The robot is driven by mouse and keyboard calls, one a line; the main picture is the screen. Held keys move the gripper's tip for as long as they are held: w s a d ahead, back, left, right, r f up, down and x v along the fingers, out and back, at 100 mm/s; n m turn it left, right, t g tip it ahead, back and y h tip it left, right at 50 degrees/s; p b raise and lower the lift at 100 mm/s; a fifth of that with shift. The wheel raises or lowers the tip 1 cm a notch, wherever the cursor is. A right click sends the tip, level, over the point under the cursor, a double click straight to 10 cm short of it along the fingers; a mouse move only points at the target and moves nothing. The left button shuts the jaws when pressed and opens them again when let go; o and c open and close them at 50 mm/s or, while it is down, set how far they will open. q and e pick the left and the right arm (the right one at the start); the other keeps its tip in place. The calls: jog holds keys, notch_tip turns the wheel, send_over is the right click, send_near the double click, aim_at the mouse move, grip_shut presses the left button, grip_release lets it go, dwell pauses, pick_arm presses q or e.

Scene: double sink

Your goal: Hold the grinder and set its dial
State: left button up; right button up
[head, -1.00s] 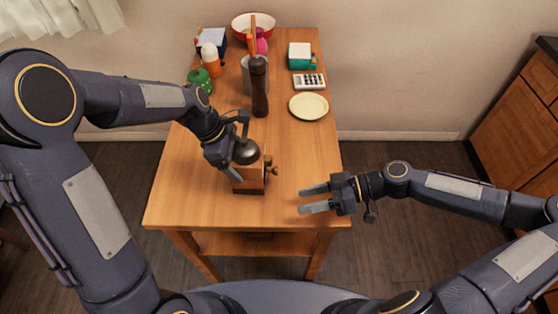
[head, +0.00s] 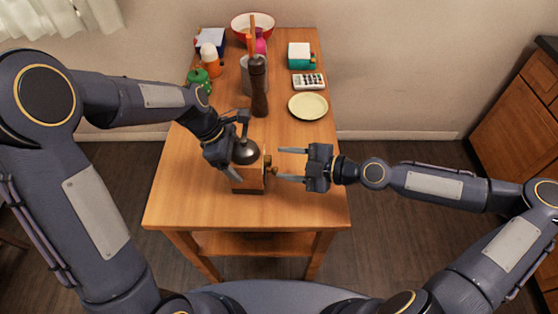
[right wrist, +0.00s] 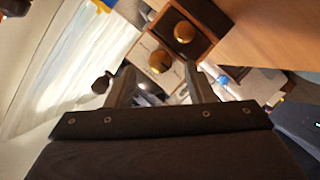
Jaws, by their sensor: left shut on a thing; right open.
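The grinder (head: 249,181) stands upright on the wooden table, a wooden box with a dark domed top. My left gripper (head: 238,150) is shut on the grinder around its domed top and partly hides it. Round wooden knobs show on the grinder's right side. My right gripper (head: 290,164) is open, just right of the grinder, with its fingers pointing left at the knobs. In the right wrist view the grinder's side (right wrist: 205,22) carries two brass-coloured knobs, ahead of the open fingers (right wrist: 160,88). I cannot tell which knob is the dial.
On the table (head: 200,205) behind stand a tall dark pepper mill (head: 258,85), a grey utensil holder (head: 246,76), a pale plate (head: 308,106), a calculator (head: 309,81) and a green pepper-like object (head: 199,79). The table's front right is clear.

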aim_at(268, 161)
jog(key=shift+x, duration=1.3)
jog(key=c, duration=1)
